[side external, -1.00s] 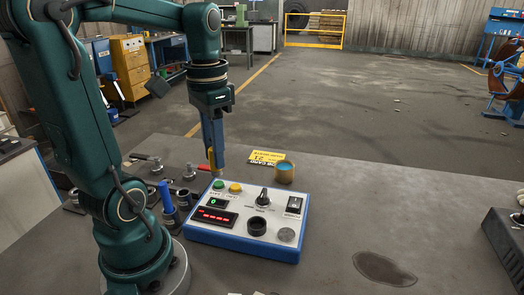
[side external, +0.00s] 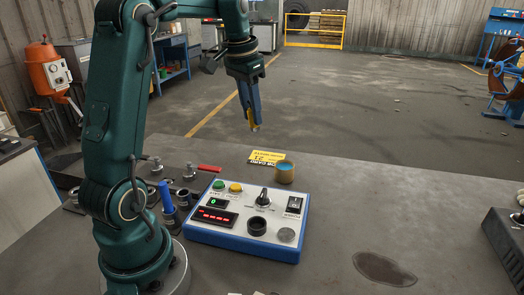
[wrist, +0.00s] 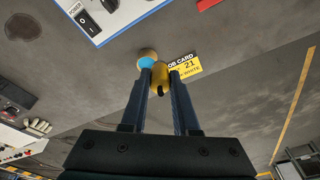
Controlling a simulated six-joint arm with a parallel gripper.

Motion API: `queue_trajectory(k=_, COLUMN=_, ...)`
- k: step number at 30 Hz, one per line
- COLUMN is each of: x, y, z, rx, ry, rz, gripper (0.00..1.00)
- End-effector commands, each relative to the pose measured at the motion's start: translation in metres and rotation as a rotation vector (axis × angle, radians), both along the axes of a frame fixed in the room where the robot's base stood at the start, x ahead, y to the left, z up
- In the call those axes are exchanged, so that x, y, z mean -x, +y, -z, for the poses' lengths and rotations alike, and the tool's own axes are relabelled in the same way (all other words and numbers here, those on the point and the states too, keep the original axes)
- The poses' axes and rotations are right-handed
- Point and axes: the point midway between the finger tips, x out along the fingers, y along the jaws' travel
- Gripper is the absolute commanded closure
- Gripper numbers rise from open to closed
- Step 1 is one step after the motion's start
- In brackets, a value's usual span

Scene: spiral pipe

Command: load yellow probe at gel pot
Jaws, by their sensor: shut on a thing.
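My gripper (side external: 254,127) is shut on the yellow probe (side external: 250,116) and holds it tip down, above the bench and to the upper left of the gel pot. In the wrist view the probe (wrist: 158,78) sits between the two blue fingers. The gel pot (side external: 285,176) is a small tan cup with blue gel, standing on the bench behind the control box. In the wrist view the pot (wrist: 146,54) shows just beyond the fingertips, partly hidden by them. The probe is apart from the pot in the side view.
A yellow job card (side external: 265,157) lies beside the pot. A blue-edged control box (side external: 245,252) with knobs and displays stands in front. A blue probe (side external: 168,196) stands upright in a holder at left.

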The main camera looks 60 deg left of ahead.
Motion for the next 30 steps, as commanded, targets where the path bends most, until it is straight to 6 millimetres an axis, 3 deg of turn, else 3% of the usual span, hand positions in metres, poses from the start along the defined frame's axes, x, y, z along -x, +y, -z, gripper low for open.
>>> queue_trajectory(k=3, x=-0.024, y=0.003, z=0.008, rx=-0.006, ry=-0.021, rz=0.007, gripper=1.0)
queue_trajectory(k=11, x=-0.067, y=-0.002, z=0.036, rx=-0.024, ry=-0.077, rz=0.04, gripper=1.0)
queue_trajectory(k=30, x=-0.073, y=-0.012, z=0.07, rx=-0.044, ry=-0.143, rz=0.07, gripper=1.0)
